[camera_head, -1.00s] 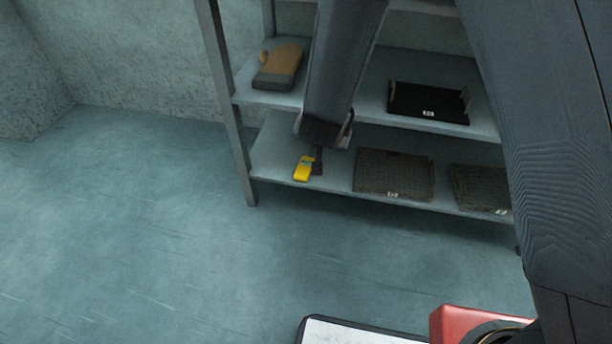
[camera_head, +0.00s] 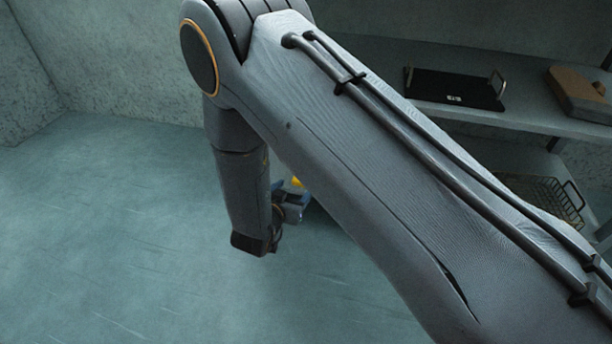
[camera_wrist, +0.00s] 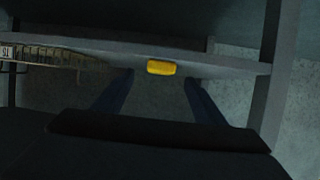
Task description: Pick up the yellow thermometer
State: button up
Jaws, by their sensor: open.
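The yellow thermometer (camera_wrist: 161,68) lies at the front edge of a grey shelf in the wrist view. It appears ahead of my gripper (camera_wrist: 159,79), in line with the gap between the two fingers. The fingers are spread wide, and I see nothing held between them. In the head view only a small yellow piece of the thermometer (camera_head: 297,182) shows past my wrist. My arm hides the rest of it and most of the lower shelf there. My gripper is mostly hidden in that view.
The shelf board (camera_wrist: 225,67) ends near an upright post (camera_wrist: 275,75) on the right. A wire basket (camera_wrist: 55,56) is at the left in the wrist view. Open floor (camera_head: 110,240) lies left.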

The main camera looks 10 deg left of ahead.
jog(key=shift+b+x, duration=1.95)
jog(key=shift+x, duration=1.35)
jog(key=shift+r, duration=0.15)
jog(key=c, duration=1.2)
